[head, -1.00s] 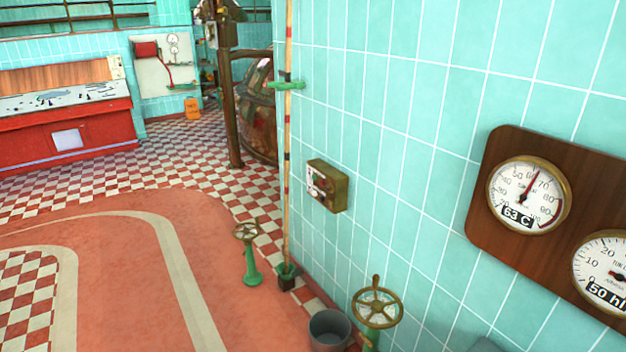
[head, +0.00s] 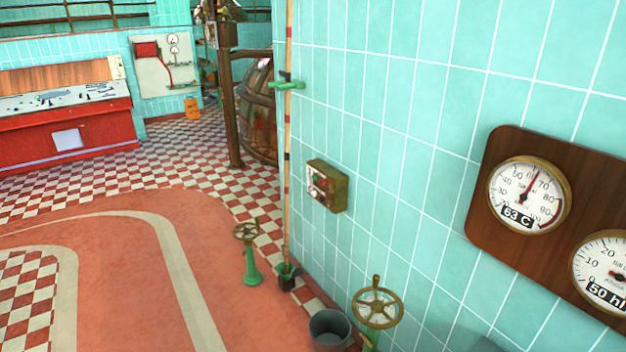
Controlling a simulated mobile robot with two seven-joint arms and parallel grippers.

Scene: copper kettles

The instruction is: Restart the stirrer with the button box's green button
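A small olive-brown box (head: 328,186) is mounted on the turquoise tiled wall near the middle of the head view. Its pale front face, turned to the left, carries small red and dark parts. I cannot make out a green button on it. Another small box (head: 218,32) is fixed high on a brown post further back, too small to read. I cannot tell which one is the button box. No stirrer can be made out. Neither of my grippers is in view.
Two green-stemmed handwheels (head: 247,250) (head: 376,303) and a grey bucket (head: 331,331) stand along the wall's foot. A striped pole (head: 287,150) stands at its corner. Gauges sit on a wooden board (head: 490,195) at right. The red floor (head: 130,270) at left is open.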

